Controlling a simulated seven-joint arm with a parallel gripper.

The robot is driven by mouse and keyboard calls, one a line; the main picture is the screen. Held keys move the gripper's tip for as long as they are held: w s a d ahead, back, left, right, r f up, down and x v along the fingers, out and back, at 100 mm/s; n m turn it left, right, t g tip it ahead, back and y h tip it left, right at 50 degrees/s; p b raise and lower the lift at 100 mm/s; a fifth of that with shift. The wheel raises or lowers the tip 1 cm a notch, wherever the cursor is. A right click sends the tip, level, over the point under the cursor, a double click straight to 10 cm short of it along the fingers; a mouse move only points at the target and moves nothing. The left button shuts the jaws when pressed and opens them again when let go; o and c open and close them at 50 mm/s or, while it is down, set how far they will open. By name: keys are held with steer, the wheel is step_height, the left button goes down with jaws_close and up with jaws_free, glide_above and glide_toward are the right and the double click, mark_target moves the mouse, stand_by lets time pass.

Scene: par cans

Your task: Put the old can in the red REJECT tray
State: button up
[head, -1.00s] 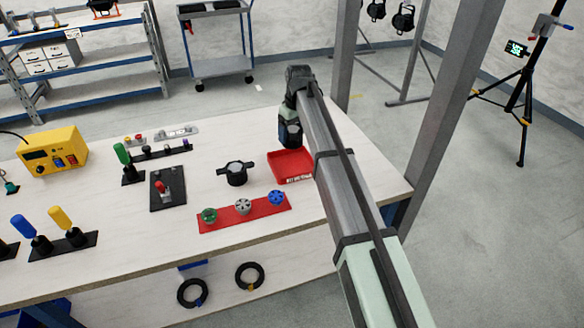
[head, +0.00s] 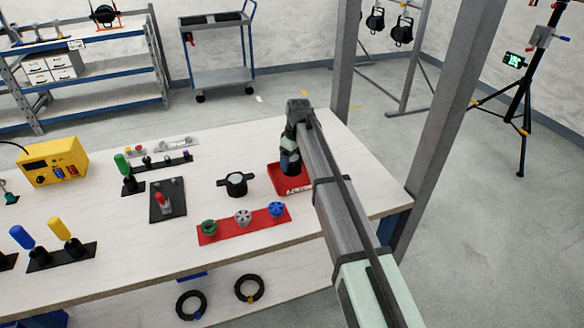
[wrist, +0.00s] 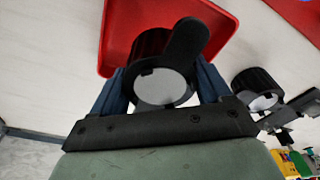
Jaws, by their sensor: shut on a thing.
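My gripper (head: 290,160) is over the red tray (head: 277,182) near the right end of the bench. In the wrist view its blue fingers (wrist: 163,88) are shut on a black can (wrist: 150,44) with a pale round face and a black tab. The red tray (wrist: 226,52) shows behind and around that can. I cannot tell whether the can touches the tray floor. In the head view the held can is hard to make out against my dark gripper.
Another black can with side tabs (head: 236,184) stands left of the tray; it also shows in the wrist view (wrist: 254,82). A red strip (head: 226,229) with green, grey and blue knobs lies in front. A black plate with a red knob (head: 167,204) is further left.

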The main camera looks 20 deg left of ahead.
mark_target(292, 167)
steer(key=shift+f, duration=1.7)
steer(key=o, duration=1.3)
steer(key=shift+f, duration=0.1)
steer(key=shift+o, duration=0.2)
steer(key=r, duration=0.4)
steer(key=d+r, duration=0.1)
steer(key=r, duration=0.7)
steer(key=shift+s+d+r, duration=0.1)
steer(key=shift+s+d, duration=0.05)
steer(key=shift+d, duration=0.05)
